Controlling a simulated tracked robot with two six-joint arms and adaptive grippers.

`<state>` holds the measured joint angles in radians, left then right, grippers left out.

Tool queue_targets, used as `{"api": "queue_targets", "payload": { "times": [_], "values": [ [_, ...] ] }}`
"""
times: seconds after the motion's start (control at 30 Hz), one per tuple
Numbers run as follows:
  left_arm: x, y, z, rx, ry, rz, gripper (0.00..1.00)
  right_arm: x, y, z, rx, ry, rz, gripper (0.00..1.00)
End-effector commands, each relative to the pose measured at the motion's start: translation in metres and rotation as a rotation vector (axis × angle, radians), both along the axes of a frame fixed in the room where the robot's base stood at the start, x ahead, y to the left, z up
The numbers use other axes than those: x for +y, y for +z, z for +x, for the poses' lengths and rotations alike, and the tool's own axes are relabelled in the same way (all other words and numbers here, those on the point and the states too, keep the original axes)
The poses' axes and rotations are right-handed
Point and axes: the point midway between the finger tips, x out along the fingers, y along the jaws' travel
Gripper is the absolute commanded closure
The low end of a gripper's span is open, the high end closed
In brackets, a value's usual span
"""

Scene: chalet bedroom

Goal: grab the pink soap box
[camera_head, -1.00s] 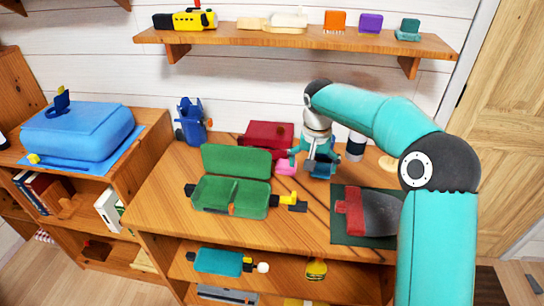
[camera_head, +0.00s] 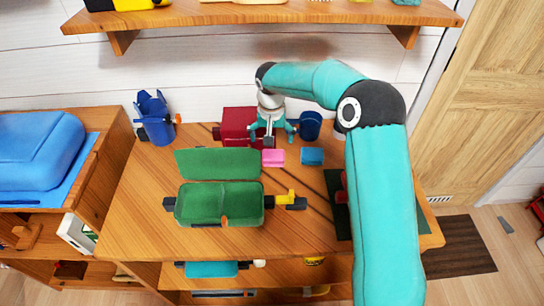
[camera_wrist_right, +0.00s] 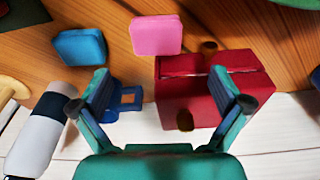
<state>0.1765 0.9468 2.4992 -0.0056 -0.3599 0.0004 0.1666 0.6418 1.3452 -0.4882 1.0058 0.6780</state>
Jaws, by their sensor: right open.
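The pink soap box (camera_head: 273,158) lies on the wooden desk, beside the green open case and in front of the red box. It also shows in the right wrist view (camera_wrist_right: 156,35), at the top centre. My right gripper (camera_head: 270,136) is open and empty, just behind the pink soap box in the head view. In the right wrist view the two fingertips (camera_wrist_right: 174,95) are spread apart, and the pink soap box lies beyond them, not between them. My left gripper is not in view.
A red box (camera_wrist_right: 208,88) stands close by, near one finger. A blue box (camera_head: 312,156) lies right of the pink one. A dark blue cup (camera_head: 310,125) stands behind it. The green case (camera_head: 218,203) fills the desk's left middle. A shelf (camera_head: 270,14) hangs above.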

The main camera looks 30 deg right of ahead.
Motion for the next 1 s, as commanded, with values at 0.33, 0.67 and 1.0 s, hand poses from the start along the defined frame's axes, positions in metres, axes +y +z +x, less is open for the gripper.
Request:
{"api": "queue_targets", "payload": {
  "times": [0.33, 0.67, 1.0],
  "values": [
    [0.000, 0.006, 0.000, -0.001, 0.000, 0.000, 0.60, -0.001, -0.042, 0.007, 0.000, 0.004, 0.000, 0.00],
    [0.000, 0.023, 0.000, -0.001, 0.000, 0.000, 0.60, -0.008, -0.077, 0.006, 0.003, 0.006, 0.001, 0.00],
    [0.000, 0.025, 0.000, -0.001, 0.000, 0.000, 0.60, -0.009, -0.093, 0.009, -0.001, 0.006, 0.000, 0.00]
  ]
}}
